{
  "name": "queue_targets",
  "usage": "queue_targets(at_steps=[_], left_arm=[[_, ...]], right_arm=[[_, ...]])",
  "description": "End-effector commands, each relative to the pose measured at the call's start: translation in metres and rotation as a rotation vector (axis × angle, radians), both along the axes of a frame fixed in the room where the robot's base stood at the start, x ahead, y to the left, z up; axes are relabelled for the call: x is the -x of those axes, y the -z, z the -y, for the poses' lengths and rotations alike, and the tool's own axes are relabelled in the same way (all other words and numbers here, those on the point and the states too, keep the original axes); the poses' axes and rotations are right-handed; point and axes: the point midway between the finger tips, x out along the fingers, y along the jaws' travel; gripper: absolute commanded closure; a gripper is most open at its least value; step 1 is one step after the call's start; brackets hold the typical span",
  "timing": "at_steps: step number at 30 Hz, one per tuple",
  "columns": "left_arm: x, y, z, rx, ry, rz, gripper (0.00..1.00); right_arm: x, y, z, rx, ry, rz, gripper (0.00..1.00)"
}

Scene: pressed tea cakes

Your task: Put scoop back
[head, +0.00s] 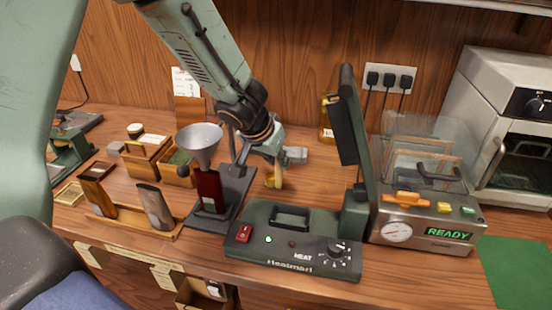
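My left arm comes down from the top left. Its gripper (284,160) is over the counter, behind the green heat sealer and right of the funnel stand. A small yellow piece (275,179), which looks like the scoop, shows directly below the gripper and seems to touch it. The fingers are too small and overlapped to show whether they close on it. A wooden box with green leaf tea (181,160) stands left of the gripper, partly behind the metal funnel (200,142). My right gripper is out of view.
The funnel sits over a dark red pouch (210,190) on a black stand (234,187). The heat sealer (294,236) with its raised lid stands in front. A clear-lidded machine (422,215) reads READY. Wooden boxes and pouches crowd the left; bare counter shows around the gripper.

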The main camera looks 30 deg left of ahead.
Motion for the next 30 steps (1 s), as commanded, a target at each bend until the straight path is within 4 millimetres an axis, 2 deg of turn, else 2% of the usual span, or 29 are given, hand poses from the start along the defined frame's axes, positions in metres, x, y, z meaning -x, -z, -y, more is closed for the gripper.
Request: queue_targets(at_steps=[1, 5, 17, 30], left_arm=[[0.0, -0.001, 0.0, 0.0, 0.0, 0.0, 0.72], [0.0, -0.001, 0.0, 0.0, 0.0, 0.0, 0.61], [0.0, -0.005, 0.0, -0.001, 0.002, 0.0, 0.61], [0.043, -0.082, -0.003, 0.003, -0.002, 0.003, 0.61]], right_arm=[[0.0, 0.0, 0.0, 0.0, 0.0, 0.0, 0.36], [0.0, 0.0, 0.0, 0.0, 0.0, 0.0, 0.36], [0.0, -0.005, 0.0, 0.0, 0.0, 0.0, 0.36], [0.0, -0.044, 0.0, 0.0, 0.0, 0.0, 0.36]])
